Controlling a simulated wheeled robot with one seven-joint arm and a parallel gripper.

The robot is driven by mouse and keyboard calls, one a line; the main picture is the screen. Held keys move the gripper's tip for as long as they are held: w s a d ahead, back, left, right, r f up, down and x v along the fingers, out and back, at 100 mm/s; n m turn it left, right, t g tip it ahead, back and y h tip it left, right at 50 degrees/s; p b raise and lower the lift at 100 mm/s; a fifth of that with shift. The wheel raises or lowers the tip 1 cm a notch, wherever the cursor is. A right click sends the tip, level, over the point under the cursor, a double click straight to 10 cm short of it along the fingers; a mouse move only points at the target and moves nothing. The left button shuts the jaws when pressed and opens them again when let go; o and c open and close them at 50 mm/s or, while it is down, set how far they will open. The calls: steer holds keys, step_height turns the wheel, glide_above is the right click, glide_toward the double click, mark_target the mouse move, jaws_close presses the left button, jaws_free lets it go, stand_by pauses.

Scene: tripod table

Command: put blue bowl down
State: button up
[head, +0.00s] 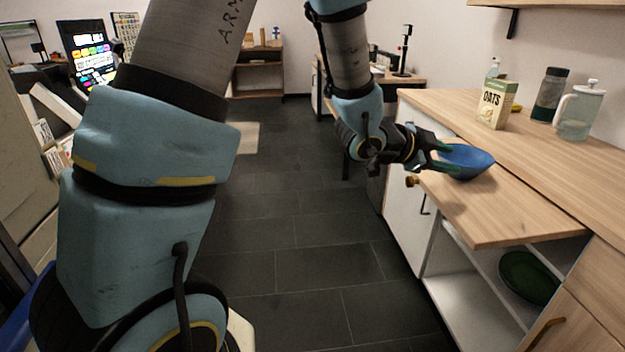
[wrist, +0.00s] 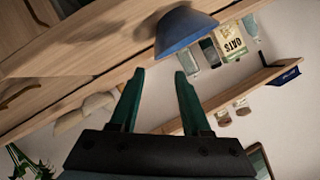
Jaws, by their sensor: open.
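The blue bowl (head: 470,164) sits upright on a pull-out wooden board (head: 500,222) that sticks out from the counter. It also shows in the wrist view (wrist: 183,32), where the picture is turned over and its rim faces down. My gripper (head: 440,157) is at the bowl's left side in the head view. In the wrist view my gripper's green fingers (wrist: 159,72) are spread apart with nothing between them. The bowl lies just beyond the fingertips; the head view does not show clearly whether they touch it.
An oats box (head: 496,104), a dark-lidded jar (head: 549,95) and a glass press jug (head: 577,110) stand on the counter (head: 440,103) behind. The board's front right is clear.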

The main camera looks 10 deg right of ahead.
steer(key=w+a+f+n+t+y, duration=0.2)
steer(key=w+a+n+y, duration=0.3)
steer(key=a, duration=0.5)
steer(key=w+a+f+n+t+y, duration=0.15)
steer(key=w+a+n, duration=0.35)
steer(key=a, duration=0.5)
steer(key=s+a+f+n+g+y, duration=0.1)
steer(key=s+a+n, duration=0.4)
steer(key=a, duration=0.7)
steer(key=s+a+f+n+g+y, duration=0.1)
steer(key=s+a+n+g+y, duration=0.2)
steer(key=a, duration=0.9)
steer(key=s+n+y, duration=0.2)
steer(key=n, duration=0.1)
steer(key=shift+s+a+f+n+g+y, duration=0.15)
steer(key=shift+s+f+n+g+y, duration=0.05)
steer(key=shift+n+g+y, duration=0.15)
steer(key=shift+r, duration=0.1)
step_height(320, 180, up, 10)
steer(key=p, duration=0.9)
steer(key=shift+f+p, duration=0.25)
steer(key=shift+p, duration=0.1)
